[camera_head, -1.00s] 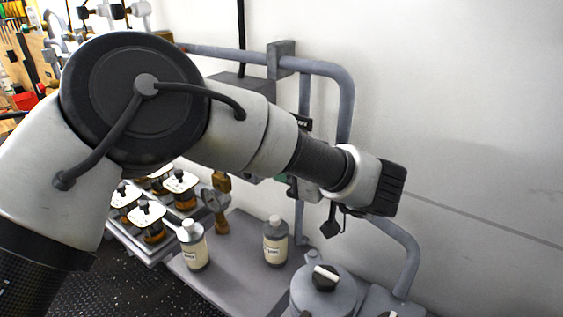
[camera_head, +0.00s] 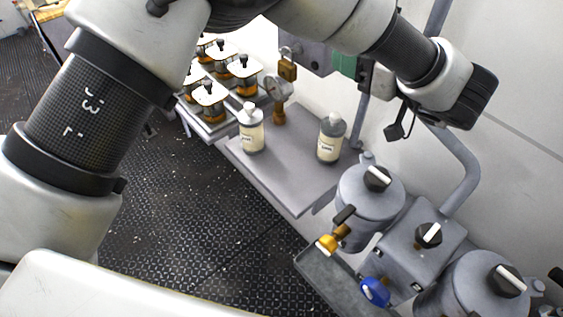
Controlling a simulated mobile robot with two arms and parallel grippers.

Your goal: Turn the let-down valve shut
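Several valves and knobs show at the lower right; I read no label naming the let-down valve. A blue round handle (camera_head: 375,291) sits low at the front of the grey fittings. A yellow valve (camera_head: 328,243) with a black lever is left of it. Black knobs with white bars sit on a grey pot (camera_head: 362,207), a grey box (camera_head: 412,250) and a second pot (camera_head: 470,290). My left arm comes in from the left across the top. Its dark ridged gripper end (camera_head: 472,98) is above these fittings; its fingers are hidden. My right gripper is not in view.
Two labelled bottles (camera_head: 251,135) (camera_head: 331,145) stand on a grey shelf (camera_head: 285,165). A grey pipe (camera_head: 463,175) rises near the wall. Dark riveted floor (camera_head: 200,230) lies open left.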

